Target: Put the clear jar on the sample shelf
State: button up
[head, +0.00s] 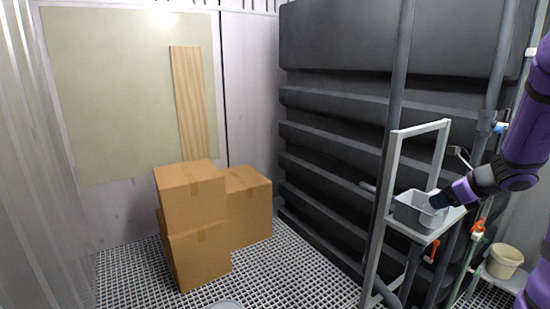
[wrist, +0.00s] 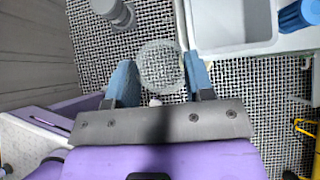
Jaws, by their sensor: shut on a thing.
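The clear jar (wrist: 160,65) shows in the wrist view as a pale, see-through round shape between the two blue fingers. My gripper (wrist: 161,74) is shut on it, and the floor grating shows through and below it. In the head view my gripper (head: 438,200) is at the right, in front of the shelf and its grey bin; I cannot make out the jar there. The sample shelf appears to be the white-framed shelf (head: 453,217). Its pale surface also shows in the wrist view (wrist: 295,40), to the upper right of the jar.
A grey bin (head: 412,222) takes up much of the shelf and also shows in the wrist view (wrist: 230,45). A blue object (wrist: 298,16) is beside it. Grey pipes (head: 393,130) and orange valves (head: 477,227) are close by. A white bucket (head: 504,261) stands lower right. Cardboard boxes (head: 200,245) stand left.

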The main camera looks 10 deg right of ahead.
jog(key=w+a+f, duration=0.3)
jog(key=w+a, duration=0.6)
jog(key=a, duration=0.3)
jog(key=w+a+f+m, duration=0.1)
jog(key=w+a+f, duration=0.3)
jog(key=w+a, duration=0.5)
jog(key=a, duration=0.4)
jog(key=shift+a+h, duration=0.2)
jog(key=shift+h, duration=0.2)
jog(key=shift+f, duration=0.2)
notch_tip(320, 180, down, 11)
jog(key=s+m+h, duration=0.2)
jog(key=m, duration=0.1)
jog(key=shift+s+t+h, duration=0.3)
jog(key=shift+d+r, duration=0.1)
jog(key=shift+d, duration=0.05)
